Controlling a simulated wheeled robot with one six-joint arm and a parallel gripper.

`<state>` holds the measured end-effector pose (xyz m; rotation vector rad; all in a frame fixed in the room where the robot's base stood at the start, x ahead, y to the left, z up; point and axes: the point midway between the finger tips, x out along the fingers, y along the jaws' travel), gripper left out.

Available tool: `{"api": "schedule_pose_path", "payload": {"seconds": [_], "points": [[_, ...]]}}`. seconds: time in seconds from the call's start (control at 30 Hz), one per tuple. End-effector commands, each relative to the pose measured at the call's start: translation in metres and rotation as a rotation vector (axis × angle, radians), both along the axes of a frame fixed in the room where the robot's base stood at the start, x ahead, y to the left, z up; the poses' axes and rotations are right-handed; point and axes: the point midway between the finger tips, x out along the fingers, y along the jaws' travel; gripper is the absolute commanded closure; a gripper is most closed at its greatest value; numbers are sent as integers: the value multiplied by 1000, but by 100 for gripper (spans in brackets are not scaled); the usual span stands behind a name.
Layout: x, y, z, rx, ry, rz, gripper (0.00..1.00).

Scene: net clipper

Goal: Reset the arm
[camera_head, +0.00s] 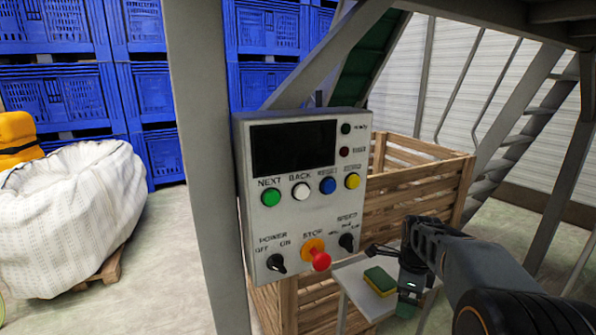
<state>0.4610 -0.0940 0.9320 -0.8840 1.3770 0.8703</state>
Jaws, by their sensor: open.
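My arm enters from the lower right. My gripper (406,303) points down at the right of the control box, over or near a small pale table. The jaws are small and dark here, and I see nothing held between them. A grey control box (240,215) is fixed to a metal post, with a dark screen, a row of green, white, blue and yellow buttons, a red stop knob (319,260) and two black rotary switches. My gripper is apart from the box, to the right of its lower edge.
A yellow and green sponge (380,281) lies on the pale table (352,287), just left of my gripper. A wooden crate (420,185) stands behind the box. A grey post (205,170), a diagonal beam and stairs (520,130) bound the space. A white bulk bag (75,220) and blue crates (60,95) are left.

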Motion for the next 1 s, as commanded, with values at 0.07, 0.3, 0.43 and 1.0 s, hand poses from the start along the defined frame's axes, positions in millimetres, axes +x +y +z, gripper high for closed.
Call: {"api": "schedule_pose_path", "payload": {"seconds": [0.07,0.3,0.43,1.0], "points": [[-7,2,-3,-2,0,155,7],[-44,23,7,-36,-36,892,7],[-74,41,22,-85,-65,1330,7],[-159,96,94,-326,-197,1999,7]]}}
